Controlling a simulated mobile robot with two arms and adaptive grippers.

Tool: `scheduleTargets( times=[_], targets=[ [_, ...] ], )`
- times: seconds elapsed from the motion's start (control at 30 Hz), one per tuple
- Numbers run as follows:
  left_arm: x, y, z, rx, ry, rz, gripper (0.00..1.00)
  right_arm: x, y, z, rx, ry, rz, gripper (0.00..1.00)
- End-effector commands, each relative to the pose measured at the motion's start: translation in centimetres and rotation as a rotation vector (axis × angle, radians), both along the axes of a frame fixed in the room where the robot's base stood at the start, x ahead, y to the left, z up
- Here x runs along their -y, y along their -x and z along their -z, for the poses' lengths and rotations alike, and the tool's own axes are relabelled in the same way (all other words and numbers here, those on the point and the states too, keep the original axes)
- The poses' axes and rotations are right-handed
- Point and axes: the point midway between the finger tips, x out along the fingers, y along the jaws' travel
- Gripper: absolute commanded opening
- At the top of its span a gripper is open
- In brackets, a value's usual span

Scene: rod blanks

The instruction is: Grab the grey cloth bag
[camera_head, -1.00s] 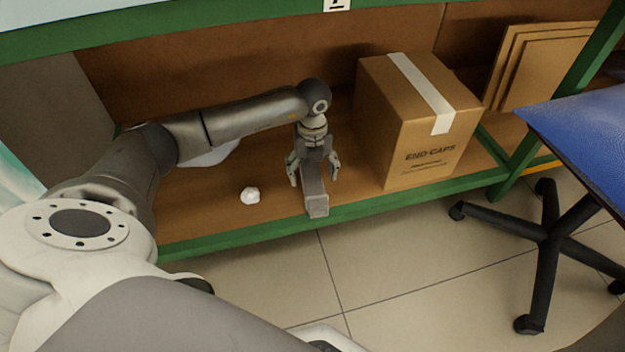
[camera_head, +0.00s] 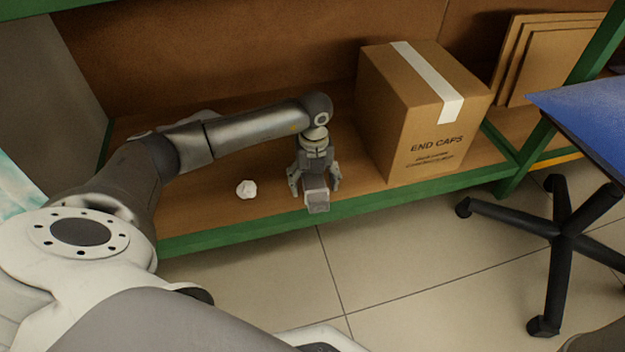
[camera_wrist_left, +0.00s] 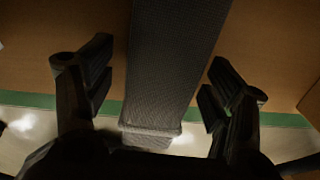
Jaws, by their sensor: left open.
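The grey cloth bag (camera_head: 318,203) is long and narrow with a squared end. It lies on the brown lower shelf, its near end at the green front edge. In the left wrist view the bag (camera_wrist_left: 172,60) has a woven surface and runs between the fingers. My left gripper (camera_head: 315,184) is open over the bag, one finger on each side. In the left wrist view my left gripper (camera_wrist_left: 158,82) shows gaps between both fingers and the bag. The gripper hides part of the bag in the head view. My right gripper is not in view.
A cardboard box (camera_head: 425,125) marked END CAPS stands right of the bag. A small white crumpled lump (camera_head: 246,189) lies to the left. Flat cardboard sheets (camera_head: 545,60) lean at the back right. A blue-topped seat (camera_head: 590,125) on black legs stands at right.

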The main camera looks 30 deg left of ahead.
Motion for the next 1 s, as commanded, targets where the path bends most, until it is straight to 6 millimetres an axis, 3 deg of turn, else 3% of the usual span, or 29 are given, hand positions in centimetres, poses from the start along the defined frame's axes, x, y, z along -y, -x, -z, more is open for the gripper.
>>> scheduleTargets(
  times=[0.1, 0.5, 0.77, 1.0],
  targets=[
    [0.0, 0.0, -0.1, 0.0, 0.0, 0.0, 0.76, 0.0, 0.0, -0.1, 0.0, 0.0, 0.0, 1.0],
    [0.0, 0.0, -0.1, 0.0, 0.0, 0.0, 0.25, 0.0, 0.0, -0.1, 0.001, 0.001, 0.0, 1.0],
    [0.0, 0.0, -0.2, 0.0, 0.0, -0.001, 0.25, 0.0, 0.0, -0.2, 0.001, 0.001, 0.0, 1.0],
    [0.0, 0.0, -2.0, 0.001, -0.001, -0.001, 0.25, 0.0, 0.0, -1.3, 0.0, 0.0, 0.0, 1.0]
  ],
)
